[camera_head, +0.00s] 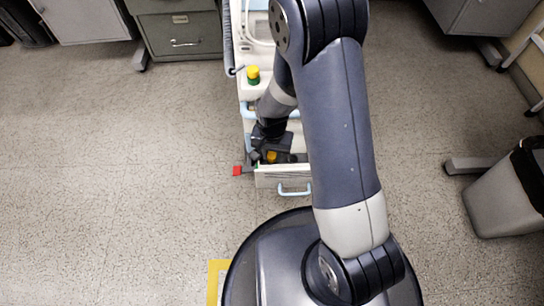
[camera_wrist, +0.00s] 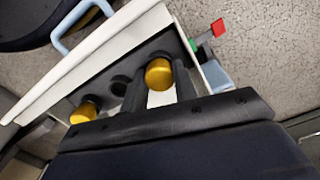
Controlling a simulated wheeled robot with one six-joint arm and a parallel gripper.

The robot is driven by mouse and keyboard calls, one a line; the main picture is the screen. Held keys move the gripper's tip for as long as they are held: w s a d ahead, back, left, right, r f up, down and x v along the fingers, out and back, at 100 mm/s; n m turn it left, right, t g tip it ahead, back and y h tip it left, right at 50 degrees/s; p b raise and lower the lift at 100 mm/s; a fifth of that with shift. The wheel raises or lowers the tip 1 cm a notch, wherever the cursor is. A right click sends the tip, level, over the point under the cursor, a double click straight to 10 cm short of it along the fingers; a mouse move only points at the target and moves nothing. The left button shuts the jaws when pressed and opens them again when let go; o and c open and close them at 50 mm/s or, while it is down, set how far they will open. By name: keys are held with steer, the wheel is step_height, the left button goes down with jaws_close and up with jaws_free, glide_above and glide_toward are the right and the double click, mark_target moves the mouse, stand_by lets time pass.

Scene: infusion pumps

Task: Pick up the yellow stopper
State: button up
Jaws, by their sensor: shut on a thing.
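A yellow stopper (camera_wrist: 158,74) sits between the two dark fingers of my gripper (camera_wrist: 160,80) in the wrist view. The fingers are shut on it, at the open drawer (camera_wrist: 105,57). A second yellow stopper (camera_wrist: 84,112) is to the left in the same drawer, outside the fingers. A dark round opening (camera_wrist: 120,85) lies between the two. In the head view my gripper (camera_head: 264,142) is over the drawer (camera_head: 270,180), and a yellow-orange stopper (camera_head: 271,157) shows beside it. I cannot tell whether the held stopper is lifted clear.
A grey bin (camera_head: 505,190) is at right. Floor to the left is clear.

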mark_target(272, 155)
jaws_close()
step_height(272, 155, up, 10)
steer(key=p, duration=0.4)
stand_by(0.4)
